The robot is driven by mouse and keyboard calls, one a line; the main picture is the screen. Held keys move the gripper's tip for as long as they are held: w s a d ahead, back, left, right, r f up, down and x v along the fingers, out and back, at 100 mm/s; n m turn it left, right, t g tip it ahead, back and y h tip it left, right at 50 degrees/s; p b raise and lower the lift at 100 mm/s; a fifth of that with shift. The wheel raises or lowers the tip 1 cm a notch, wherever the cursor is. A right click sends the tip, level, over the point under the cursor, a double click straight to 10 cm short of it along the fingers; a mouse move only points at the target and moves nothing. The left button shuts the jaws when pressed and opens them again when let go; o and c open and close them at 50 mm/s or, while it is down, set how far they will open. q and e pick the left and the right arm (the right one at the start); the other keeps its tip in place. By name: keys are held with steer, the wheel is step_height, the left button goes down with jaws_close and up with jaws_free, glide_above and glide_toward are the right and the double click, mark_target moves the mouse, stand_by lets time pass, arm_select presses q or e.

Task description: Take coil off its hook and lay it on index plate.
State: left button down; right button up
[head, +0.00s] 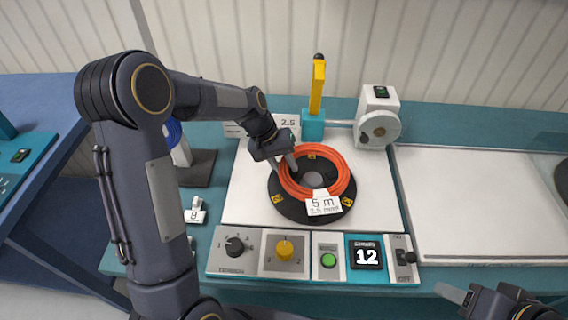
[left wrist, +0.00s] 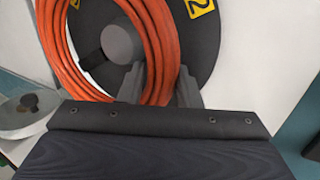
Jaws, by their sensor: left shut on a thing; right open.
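The orange coil (head: 341,170) lies around the grey hub of the black index plate (head: 284,205) in the head view, with a white "5 m" tag on its front. My left gripper (head: 289,174) is shut on the coil's left side, at the plate. The left wrist view shows the coil (left wrist: 63,50) between the two fingers (left wrist: 160,85), with the grey hub (left wrist: 122,42) inside the loop. Whether the coil rests fully on the plate is hard to tell. My right gripper (head: 462,296) is open and empty at the lower right.
A yellow post (head: 317,88) on a teal block stands behind the plate, beside a white unit (head: 377,118). A control panel (head: 300,258) with knobs, a green button and a display showing 12 runs along the front. A bare white board (head: 480,205) is on the right.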

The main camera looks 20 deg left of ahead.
arm_select(q)
steer(key=shift+r, duration=0.35)
steer(key=shift+f, duration=0.15)
steer(key=shift+f+b, duration=0.35)
steer(key=shift+f, duration=0.1)
stand_by(0.5)
steer(key=shift+f+b, duration=0.5)
steer(key=shift+b, duration=0.05)
steer(key=shift+s+f, duration=0.1)
steer(key=shift+f, duration=0.1)
steer(key=shift+f+b, duration=0.2)
steer(key=shift+b, duration=0.1)
steer(key=shift+f, duration=0.1)
stand_by(0.4)
